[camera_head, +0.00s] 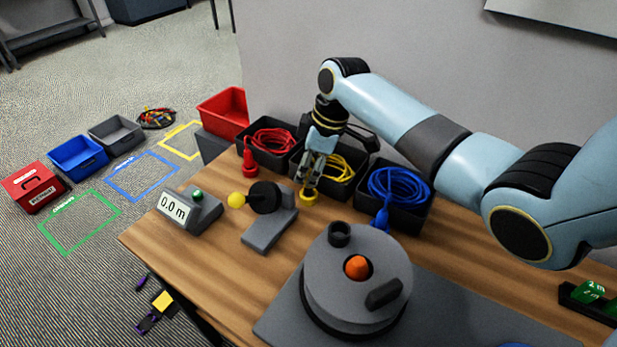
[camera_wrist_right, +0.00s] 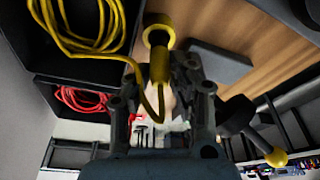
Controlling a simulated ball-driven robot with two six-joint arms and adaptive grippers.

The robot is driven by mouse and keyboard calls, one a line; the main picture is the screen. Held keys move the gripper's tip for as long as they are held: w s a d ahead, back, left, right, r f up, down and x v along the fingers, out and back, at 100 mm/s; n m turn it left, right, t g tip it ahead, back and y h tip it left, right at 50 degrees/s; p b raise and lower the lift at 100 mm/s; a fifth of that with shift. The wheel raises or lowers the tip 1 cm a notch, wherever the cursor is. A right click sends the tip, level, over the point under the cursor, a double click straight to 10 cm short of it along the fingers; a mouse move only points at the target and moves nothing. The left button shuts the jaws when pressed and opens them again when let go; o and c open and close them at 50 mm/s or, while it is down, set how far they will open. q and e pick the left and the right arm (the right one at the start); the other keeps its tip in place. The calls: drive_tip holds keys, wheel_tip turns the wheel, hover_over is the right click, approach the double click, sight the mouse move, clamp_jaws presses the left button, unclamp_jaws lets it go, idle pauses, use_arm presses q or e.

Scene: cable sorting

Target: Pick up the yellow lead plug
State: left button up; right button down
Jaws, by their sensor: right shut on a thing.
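The yellow lead plug (camera_head: 308,194) is at the front of the middle black bin on the wooden table. In the right wrist view the yellow plug (camera_wrist_right: 158,62) lies between the fingers, with its cable curving back to the yellow coil (camera_wrist_right: 75,25). My right gripper (camera_head: 309,184) comes down from above and is shut on the plug. The fingers hide part of the plug in the head view. The yellow coil (camera_head: 334,170) lies in its bin. I cannot tell if the plug touches the table. My left gripper is not in view.
A bin with a red coil (camera_head: 272,140) stands to the left and one with a blue coil (camera_head: 398,187) to the right. A grey stand with a yellow ball (camera_head: 236,200), a 0.0 m meter (camera_head: 175,208) and a round grey reel (camera_head: 330,285) are nearby.

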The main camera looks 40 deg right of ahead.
drive_tip(key=shift+v, duration=1)
drive_tip(key=s+r+p, duration=0.1)
drive_tip(key=s+r, duration=0.5)
drive_tip(key=s, duration=0.5)
drive_tip(key=shift+d+r, duration=0.35)
